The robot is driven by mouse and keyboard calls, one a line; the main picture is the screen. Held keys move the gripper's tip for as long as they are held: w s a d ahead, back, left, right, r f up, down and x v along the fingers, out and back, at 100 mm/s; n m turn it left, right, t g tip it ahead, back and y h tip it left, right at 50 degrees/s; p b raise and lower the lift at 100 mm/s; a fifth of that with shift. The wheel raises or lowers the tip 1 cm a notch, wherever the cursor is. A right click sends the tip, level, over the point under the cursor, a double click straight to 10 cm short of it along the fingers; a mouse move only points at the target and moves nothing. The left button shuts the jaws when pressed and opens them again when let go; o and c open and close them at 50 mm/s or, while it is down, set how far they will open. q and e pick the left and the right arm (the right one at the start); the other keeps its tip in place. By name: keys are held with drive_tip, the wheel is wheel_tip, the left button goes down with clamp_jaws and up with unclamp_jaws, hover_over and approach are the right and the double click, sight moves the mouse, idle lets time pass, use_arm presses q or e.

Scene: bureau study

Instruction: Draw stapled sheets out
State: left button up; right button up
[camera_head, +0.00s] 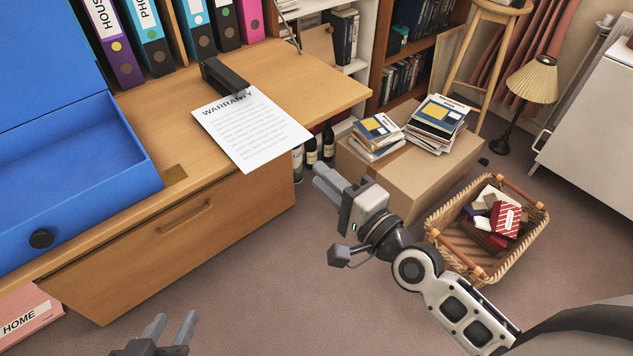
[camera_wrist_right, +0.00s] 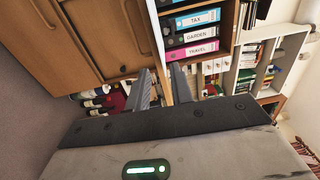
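The white sheets (camera_head: 250,130), headed WARRANTY, lie on the wooden desk with their lower end reaching past its front edge. A black stapler (camera_head: 225,76) sits at their top edge; whether its jaws hold the paper I cannot tell. My right gripper (camera_head: 322,180) is in front of the desk, right of and below the sheets' near corner, apart from them. Its two fingers also show in the wrist view (camera_wrist_right: 158,75), spread with an empty gap. My left gripper (camera_head: 172,322) is low at the bottom edge, its fingers apart and empty, far from the sheets.
A blue box file (camera_head: 70,180) stands open on the desk's left. Ring binders (camera_head: 155,38) line the back. A cardboard box (camera_head: 420,170) with book stacks and a wicker basket (camera_head: 485,230) stand on the floor at right. The desk right of the sheets is clear.

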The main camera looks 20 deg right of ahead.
sight(290, 149)
drive_tip(key=p+x, duration=0.1)
drive_tip(key=x, duration=0.6)
drive_tip(key=shift+w+a, duration=0.1)
drive_tip(key=shift+w, duration=0.1)
drive_tip(key=shift+x, duration=0.75)
clamp_jaws()
drive_tip(key=shift+r+p, duration=0.2)
drive_tip(key=shift+p, duration=0.15)
